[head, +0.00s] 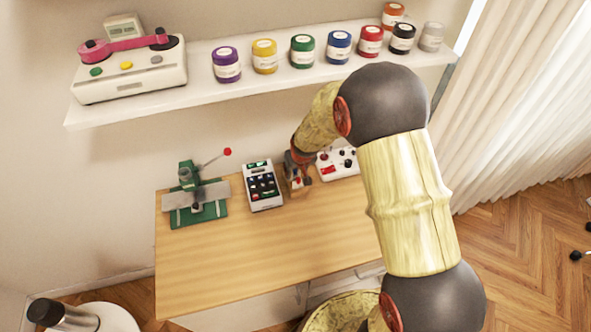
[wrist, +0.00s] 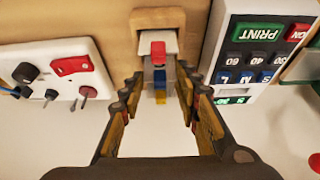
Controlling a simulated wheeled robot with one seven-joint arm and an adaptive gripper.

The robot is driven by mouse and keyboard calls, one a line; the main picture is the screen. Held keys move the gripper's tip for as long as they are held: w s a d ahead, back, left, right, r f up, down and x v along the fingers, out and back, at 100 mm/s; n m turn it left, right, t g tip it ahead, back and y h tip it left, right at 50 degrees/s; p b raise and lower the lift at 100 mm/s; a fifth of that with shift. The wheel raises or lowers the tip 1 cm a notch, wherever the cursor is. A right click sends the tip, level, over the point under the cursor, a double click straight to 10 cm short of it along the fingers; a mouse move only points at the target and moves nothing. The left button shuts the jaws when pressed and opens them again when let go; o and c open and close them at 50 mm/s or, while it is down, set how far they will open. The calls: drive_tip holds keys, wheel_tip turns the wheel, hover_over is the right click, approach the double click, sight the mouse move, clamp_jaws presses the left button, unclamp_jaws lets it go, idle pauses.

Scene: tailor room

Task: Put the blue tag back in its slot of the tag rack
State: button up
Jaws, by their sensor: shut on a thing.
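The tag rack (wrist: 137,20) is a small light-wood stand, seen at the top middle of the wrist view, with pale grey pieces in front of it. A red tag (wrist: 158,49), the blue tag (wrist: 159,76) and a yellow tag (wrist: 160,97) show in a row there. My gripper (wrist: 160,75) has a finger on either side of this row and is shut on the blue tag. Whether the tag is seated in its slot cannot be told. In the head view my gripper (head: 297,181) is low over the back of the table, largely hiding the rack.
A label printer with keys (head: 263,186) stands close on one side, a white switch box (head: 338,163) on the other. A green press (head: 197,197) is at the table's left. The front of the wooden table (head: 250,260) is clear. A shelf with jars (head: 200,95) is above.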

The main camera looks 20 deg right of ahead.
drive_tip(key=o, duration=0.9)
drive_tip(key=shift+r, duration=0.1)
drive_tip(key=v, duration=1.1)
drive_tip(key=shift+s+r, duration=0.25)
drive_tip(key=shift+r, duration=0.1)
